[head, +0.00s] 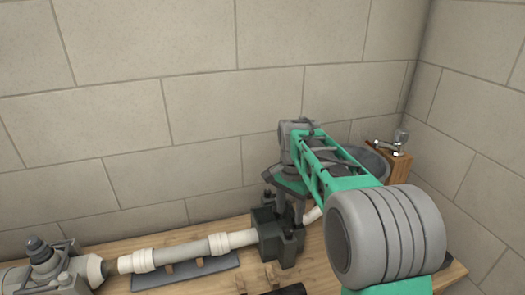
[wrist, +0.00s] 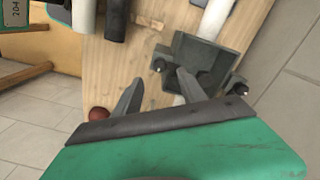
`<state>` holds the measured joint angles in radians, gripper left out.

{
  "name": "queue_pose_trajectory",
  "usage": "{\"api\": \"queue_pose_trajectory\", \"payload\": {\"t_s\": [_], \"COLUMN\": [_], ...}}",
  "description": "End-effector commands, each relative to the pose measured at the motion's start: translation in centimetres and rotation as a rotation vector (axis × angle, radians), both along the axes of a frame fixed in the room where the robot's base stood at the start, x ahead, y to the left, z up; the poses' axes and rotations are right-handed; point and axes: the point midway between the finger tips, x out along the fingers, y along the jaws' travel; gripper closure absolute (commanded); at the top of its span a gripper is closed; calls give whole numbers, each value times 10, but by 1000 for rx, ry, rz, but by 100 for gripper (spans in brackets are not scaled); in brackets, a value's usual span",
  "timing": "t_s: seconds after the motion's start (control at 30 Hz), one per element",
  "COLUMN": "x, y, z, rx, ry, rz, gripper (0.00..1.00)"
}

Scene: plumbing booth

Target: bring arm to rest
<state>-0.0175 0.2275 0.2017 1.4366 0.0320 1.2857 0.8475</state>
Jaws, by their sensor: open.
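My arm, green and grey, reaches from the lower right of the head view out over the wooden bench (head: 205,262). My gripper (wrist: 160,79) shows in the wrist view with its two grey fingers apart and nothing between them. It points down toward the bench. A dark grey vise (wrist: 208,55) is close to the right finger; I cannot tell whether they touch. In the head view the vise (head: 283,246) stands below my wrist, and the fingers are hard to make out against it. A white pipe (head: 190,250) runs along the bench to the vise.
A grey valve-like fitting (head: 42,258) sits at the pipe's left end. A dark grey support plate (head: 187,272) lies under the pipe. A wooden block (head: 390,160) with a metal fitting and a grey bowl (head: 368,160) are at the back right, near the wall corner. Block walls close off the back and right.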

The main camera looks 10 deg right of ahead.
Motion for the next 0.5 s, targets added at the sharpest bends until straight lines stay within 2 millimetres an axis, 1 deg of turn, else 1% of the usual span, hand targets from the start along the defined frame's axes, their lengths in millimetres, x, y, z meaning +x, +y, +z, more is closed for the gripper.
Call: {"api": "queue_pose_trajectory", "payload": {"t_s": [0.07, 0.13, 0.17, 0.2, 0.27, 0.3, 0.37, 0.4, 0.47, 0.5], "x": [5, 15, 14, 5, -14, -28, -53, -70, -99, -120], "y": [0, 0, 0, 0, 0, 0, 0, 0, 0, 0], "z": [0, -1, -10, -30, -57, -72, -85, -90, -93, -94], "rx": [0, -6, -8, -6, 0, 6, 13, 16, 18, 17], "ry": [-21, -62, -61, -42, -9, 11, 26, 30, 28, 22], "rz": [106, 252, 323, 419, 535, 602, 693, 746, 815, 853], "gripper": [51, 51, 51, 51, 51, 51, 51, 51, 51, 51]}}
